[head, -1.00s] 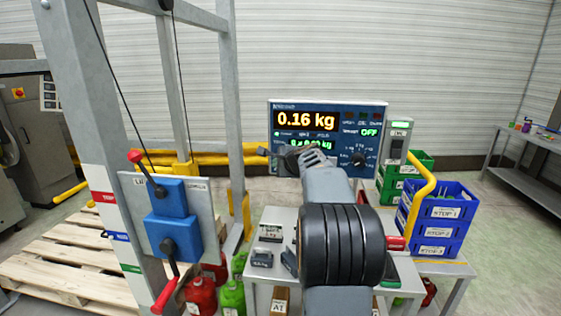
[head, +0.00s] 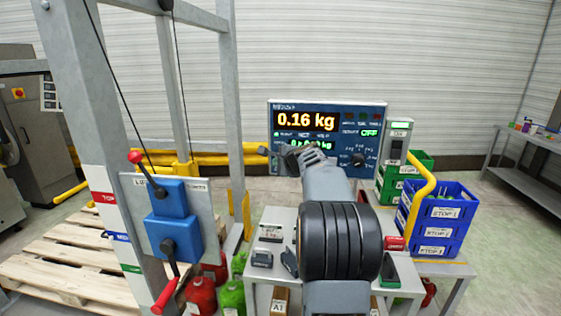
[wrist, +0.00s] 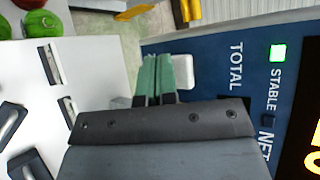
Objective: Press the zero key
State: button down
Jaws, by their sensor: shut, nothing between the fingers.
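The blue indicator panel (head: 327,108) stands at the back of the table and reads 0.16 kg in the head view. In the wrist view the panel (wrist: 213,97) is turned on its side, with TOTAL, STABLE and NET lettering. My gripper (wrist: 158,75) is shut and empty, its green fingertips together at the panel's edge. A pale key (wrist: 184,72) shows right beside the fingertips; its label is not visible, so I cannot tell whether it is the zero key. Contact cannot be told. In the head view my gripper (head: 272,154) is at the panel's lower left.
A blue lever box (head: 170,215) on a post stands to the left. Stacked blue crates (head: 437,225) and a yellow rail (head: 419,200) stand to the right. Small dark weights (head: 262,258) lie on the grey table left of my arm.

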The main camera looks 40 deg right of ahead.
jog(key=shift+w+d, duration=0.25)
jog(key=shift+w, duration=0.05)
dwell(0.8)
dwell(0.3)
jog(key=shift+s+a+b, duration=0.35)
jog(key=shift+s+a, duration=0.2)
jog(key=shift+s, duration=0.05)
jog(key=shift+s+a+b, duration=1.15)
jog(key=shift+s+a, duration=0.6)
jog(key=shift+s, duration=0.05)
